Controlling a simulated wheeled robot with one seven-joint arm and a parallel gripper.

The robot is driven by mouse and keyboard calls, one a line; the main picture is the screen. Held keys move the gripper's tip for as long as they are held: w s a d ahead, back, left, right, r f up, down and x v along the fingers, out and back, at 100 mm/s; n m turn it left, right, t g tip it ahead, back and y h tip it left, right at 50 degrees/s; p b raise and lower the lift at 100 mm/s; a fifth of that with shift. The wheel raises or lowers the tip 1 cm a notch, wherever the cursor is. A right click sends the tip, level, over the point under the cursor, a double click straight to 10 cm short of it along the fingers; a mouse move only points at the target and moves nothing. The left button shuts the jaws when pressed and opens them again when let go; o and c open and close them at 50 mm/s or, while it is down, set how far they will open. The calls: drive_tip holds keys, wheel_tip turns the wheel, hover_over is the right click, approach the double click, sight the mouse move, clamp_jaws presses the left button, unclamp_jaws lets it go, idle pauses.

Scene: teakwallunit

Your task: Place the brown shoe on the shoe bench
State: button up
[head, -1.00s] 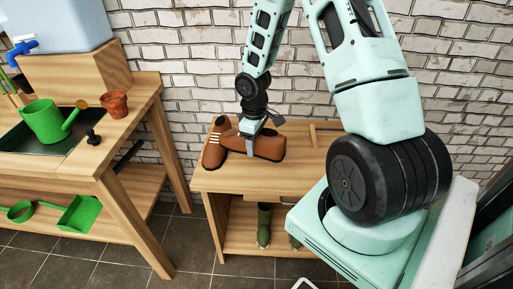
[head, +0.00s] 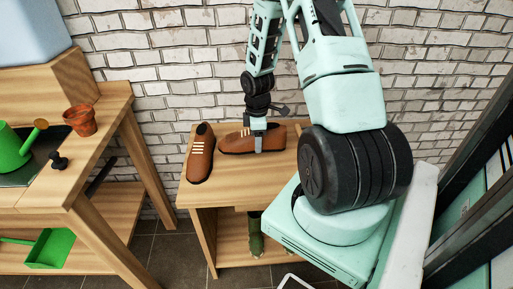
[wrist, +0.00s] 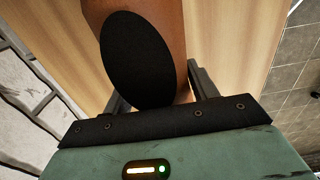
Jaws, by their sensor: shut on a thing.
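Two brown shoes with light laces are at the shoe bench (head: 236,180). One brown shoe (head: 200,153) stands at the bench's left end, clear of my gripper. The other brown shoe (head: 236,143) lies crosswise toward the wall, and my gripper (head: 258,143) is shut on it from above. I cannot tell whether this shoe touches the bench top or hangs just above it. In the wrist view the held shoe (wrist: 170,20) shows its dark heel end (wrist: 138,58) between my gripper's fingers (wrist: 160,90).
A brick wall (head: 190,60) stands close behind the bench. A wooden potting table (head: 95,185) at the left holds a green watering can (head: 12,148) and a terracotta pot (head: 80,120). Green boots (head: 256,235) stand on the lower shelf. Free bench top lies in front of the held shoe.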

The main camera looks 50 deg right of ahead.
drive_tip(key=shift+f, duration=1.8)
drive_tip(key=shift+f, duration=0.2)
drive_tip(key=o, duration=1.2)
